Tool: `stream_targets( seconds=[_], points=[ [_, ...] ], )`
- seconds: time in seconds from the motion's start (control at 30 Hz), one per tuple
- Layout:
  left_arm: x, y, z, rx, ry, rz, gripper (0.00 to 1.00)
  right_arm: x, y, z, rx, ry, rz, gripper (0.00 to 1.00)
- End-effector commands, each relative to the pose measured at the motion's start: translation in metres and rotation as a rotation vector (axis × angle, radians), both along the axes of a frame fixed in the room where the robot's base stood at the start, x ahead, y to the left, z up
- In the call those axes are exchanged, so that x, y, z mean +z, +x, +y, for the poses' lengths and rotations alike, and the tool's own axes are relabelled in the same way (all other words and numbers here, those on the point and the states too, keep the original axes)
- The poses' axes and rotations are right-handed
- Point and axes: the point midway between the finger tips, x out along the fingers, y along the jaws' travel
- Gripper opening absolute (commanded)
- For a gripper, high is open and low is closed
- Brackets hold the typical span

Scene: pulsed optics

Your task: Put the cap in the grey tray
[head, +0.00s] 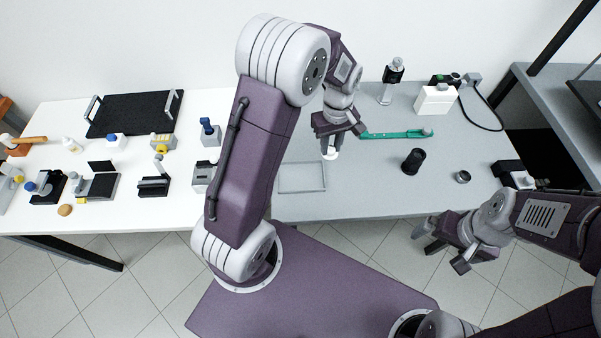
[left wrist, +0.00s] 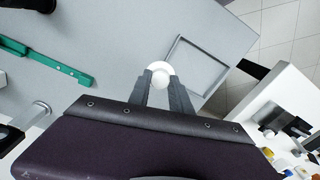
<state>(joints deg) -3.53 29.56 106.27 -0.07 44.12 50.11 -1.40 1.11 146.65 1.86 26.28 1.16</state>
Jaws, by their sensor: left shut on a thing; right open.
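The cap (head: 330,155) is a small white round piece at the fingertips of my left gripper (head: 331,148). It also shows in the left wrist view (left wrist: 160,72), where the gripper (left wrist: 160,82) is shut on it, with a finger on each side. The grey tray (head: 302,178) is a shallow, empty rectangle on the grey tabletop. It lies below and left of the cap in the head view, and right of the cap in the left wrist view (left wrist: 199,67). My right gripper (head: 444,250) is open and empty, off the table's front edge.
A green bar (head: 395,134) lies right of my left gripper. A black cylinder (head: 413,161) and a small dark ring (head: 463,177) stand farther right. A white box (head: 436,99) with a cable is at the back. The left white table (head: 140,215) holds many small devices.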

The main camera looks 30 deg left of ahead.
Motion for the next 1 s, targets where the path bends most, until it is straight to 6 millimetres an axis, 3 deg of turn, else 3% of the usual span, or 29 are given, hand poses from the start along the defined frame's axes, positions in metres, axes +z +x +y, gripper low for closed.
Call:
stream_targets(
  seconds=[0.13, 0.33, 0.53, 0.73, 1.0],
  points=[
    [-0.026, -0.031, 0.033, 0.007, 0.000, 0.006, 0.00, -0.001, 0.000, 0.000, 0.000, 0.000, 0.000, 1.00],
    [-0.048, -0.055, 0.060, 0.003, -0.001, 0.002, 0.00, -0.002, 0.000, 0.000, 0.000, 0.000, 0.000, 1.00],
    [-0.055, -0.058, 0.063, -0.001, 0.000, 0.001, 0.00, -0.002, 0.000, 0.000, 0.000, 0.000, 0.000, 1.00],
    [-0.088, -0.059, 0.063, -0.001, 0.000, 0.003, 0.00, -0.005, 0.000, 0.000, 0.000, 0.000, 0.000, 1.00],
    [-0.091, -0.058, 0.063, 0.000, 0.000, 0.000, 0.00, -0.005, 0.000, 0.000, 0.000, 0.000, 0.000, 1.00]
  ],
)
